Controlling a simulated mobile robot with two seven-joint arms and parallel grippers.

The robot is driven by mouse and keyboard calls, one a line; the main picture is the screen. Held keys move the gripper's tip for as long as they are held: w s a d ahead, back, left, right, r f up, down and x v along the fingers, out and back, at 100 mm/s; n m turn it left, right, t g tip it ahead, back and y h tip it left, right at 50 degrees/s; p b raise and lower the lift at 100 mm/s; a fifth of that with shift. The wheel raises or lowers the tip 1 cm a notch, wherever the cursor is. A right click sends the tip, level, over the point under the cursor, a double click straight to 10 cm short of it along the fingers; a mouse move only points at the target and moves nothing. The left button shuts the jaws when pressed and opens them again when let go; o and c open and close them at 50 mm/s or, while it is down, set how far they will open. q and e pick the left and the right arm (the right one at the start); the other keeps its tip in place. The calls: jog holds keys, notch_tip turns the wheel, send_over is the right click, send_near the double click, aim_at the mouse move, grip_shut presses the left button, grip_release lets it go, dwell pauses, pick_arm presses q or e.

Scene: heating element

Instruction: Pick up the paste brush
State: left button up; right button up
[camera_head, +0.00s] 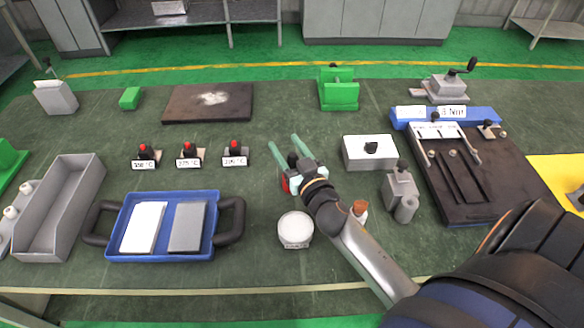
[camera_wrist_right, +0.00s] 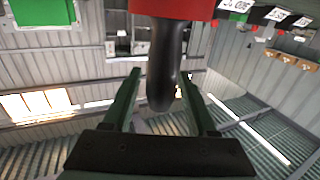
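What looks like the paste brush, a small item with an orange-brown top (camera_head: 360,207), stands beside my right forearm in the head view. The arm partly hides it. A white round jar (camera_head: 295,229) stands to its left. My right gripper (camera_head: 284,143) is over the middle of the table, away from both, its green fingers apart. In the right wrist view the fingers (camera_wrist_right: 158,74) stand on either side of a dark rounded handle (camera_wrist_right: 162,95) below a red body (camera_wrist_right: 180,8); gaps show beside the handle. A red part (camera_head: 285,184) shows by the gripper's base. My left gripper is out of view.
A blue tray (camera_head: 160,255) with black handles and a grey bin (camera_head: 85,205) lie left. Three red-button switches (camera_head: 189,154) stand behind. A white box (camera_head: 370,152) and grey block (camera_head: 400,192) stand right, near a dark board (camera_head: 510,180).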

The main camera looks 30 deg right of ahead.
grip_shut()
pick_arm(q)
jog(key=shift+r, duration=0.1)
pick_arm(e)
jog(key=shift+r, duration=0.1)
dwell(0.4)
